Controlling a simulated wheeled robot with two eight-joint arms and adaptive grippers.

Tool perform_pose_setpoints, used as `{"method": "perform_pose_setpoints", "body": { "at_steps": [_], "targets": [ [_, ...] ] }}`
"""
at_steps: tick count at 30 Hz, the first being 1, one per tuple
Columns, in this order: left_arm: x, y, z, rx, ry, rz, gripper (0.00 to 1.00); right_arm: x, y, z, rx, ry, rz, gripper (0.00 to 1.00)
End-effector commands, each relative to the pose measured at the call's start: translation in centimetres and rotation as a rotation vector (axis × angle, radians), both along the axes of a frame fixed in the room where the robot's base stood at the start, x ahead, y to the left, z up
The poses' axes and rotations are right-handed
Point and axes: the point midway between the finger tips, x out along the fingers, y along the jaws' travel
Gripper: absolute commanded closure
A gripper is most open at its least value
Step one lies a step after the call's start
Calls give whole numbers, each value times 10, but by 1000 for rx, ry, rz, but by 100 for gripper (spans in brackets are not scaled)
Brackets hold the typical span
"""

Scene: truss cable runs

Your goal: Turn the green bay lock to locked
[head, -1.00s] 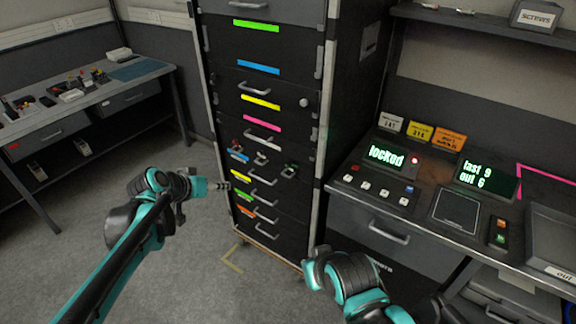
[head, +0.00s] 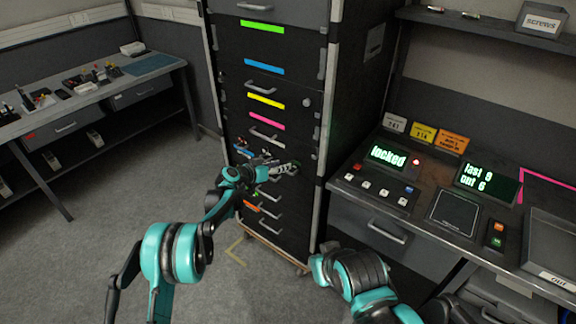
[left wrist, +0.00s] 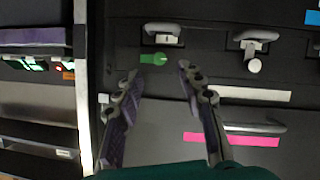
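The green bay lock (left wrist: 153,59) is a small green knob on the dark front of the tall cabinet (head: 265,80). In the left wrist view its green bar lies roughly level, just beyond and between my fingertips. My left gripper (left wrist: 157,75) is open with nothing between its fingers. In the head view the left gripper (head: 286,169) reaches the right side of the cabinet front and largely covers the lock. I cannot tell whether it touches the lock. My right arm shows at the bottom of the head view, but its gripper does not.
A silver latch (left wrist: 162,32) is close to the lock, and another latch (left wrist: 254,45) is farther right in the wrist view. Drawer handles stick out nearby. A console (head: 375,165) at right displays "locked" beside a red light. A workbench (head: 90,92) stands at left.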

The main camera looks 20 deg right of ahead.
Motion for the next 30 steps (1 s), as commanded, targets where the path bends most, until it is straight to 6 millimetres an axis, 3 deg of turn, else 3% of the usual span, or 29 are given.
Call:
{"method": "perform_pose_setpoints", "body": {
  "at_steps": [9, 19, 20, 24, 30],
  "targets": [
    [23, -35, -18, 0, 1, 1, 61, 0, 0, -16, 0, 0, 0, 100],
    [25, -39, -18, 0, 0, 2, 61, 0, 0, -16, 0, 0, 0, 100],
    [25, -39, -18, 0, 0, 2, 64, 0, 0, -16, 0, 0, 0, 100],
    [25, -39, -18, 0, 0, 2, 100, 0, 0, -16, 0, 0, 0, 100],
    [25, -39, -18, 1, 0, 2, 100, 0, 0, -16, 0, 0, 0, 100]
  ]
}}
